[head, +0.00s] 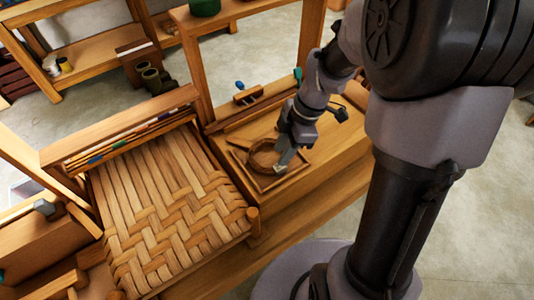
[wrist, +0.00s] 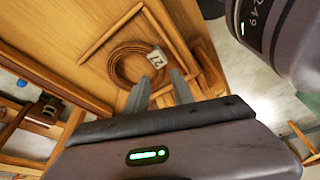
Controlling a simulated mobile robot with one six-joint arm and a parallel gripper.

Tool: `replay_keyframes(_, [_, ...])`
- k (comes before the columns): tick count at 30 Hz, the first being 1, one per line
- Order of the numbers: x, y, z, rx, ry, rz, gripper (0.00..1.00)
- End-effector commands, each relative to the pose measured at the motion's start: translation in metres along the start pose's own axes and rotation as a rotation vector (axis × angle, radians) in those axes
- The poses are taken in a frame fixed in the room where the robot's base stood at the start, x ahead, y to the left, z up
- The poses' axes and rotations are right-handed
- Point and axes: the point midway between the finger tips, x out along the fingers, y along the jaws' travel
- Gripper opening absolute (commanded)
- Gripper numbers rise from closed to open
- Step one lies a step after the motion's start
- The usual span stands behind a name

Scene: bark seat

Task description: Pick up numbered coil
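A brown coil (head: 262,157) of bark strip lies inside a square of thin wooden strips (head: 262,187) on the bench. In the wrist view the coil (wrist: 122,78) shows as a flat ring with a pale number tag (wrist: 158,57) on its right side. The tag's two digits look like 12 or 21. My gripper (head: 284,164) is over the right side of the coil, pointing down. In the wrist view my gripper (wrist: 161,86) has its two fingers apart with nothing between them, close to the tag side. I cannot tell the exact height above the coil.
A woven bark seat (head: 165,205) stands left of the bench. A rail with a small wooden tool (head: 248,94) runs behind the coil. A tall wooden post (head: 308,40) rises behind the bench. Shelves with spools (head: 62,65) stand at the back left.

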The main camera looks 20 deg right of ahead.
Motion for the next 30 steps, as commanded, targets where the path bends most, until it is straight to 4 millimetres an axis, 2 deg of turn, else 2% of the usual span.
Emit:
replay_keyframes(1, [0.011, 0.000, 0.001, 0.000, 0.001, -0.002, 0.29])
replay_keyframes(7, [0.029, -0.001, 0.000, 0.001, 0.000, 0.000, 0.29])
replay_keyframes(12, [0.064, -0.002, 0.002, 0.001, 0.000, -0.003, 0.29])
replay_keyframes(14, [0.071, -0.002, 0.001, 0.001, 0.000, -0.001, 0.29])
replay_keyframes(20, [0.069, -0.002, 0.000, 0.002, -0.001, 0.001, 0.28])
replay_keyframes(24, [0.068, -0.002, 0.000, 0.002, -0.001, 0.001, 0.00])
replay_keyframes(30, [0.068, -0.002, 0.000, 0.002, -0.001, 0.001, 0.00])
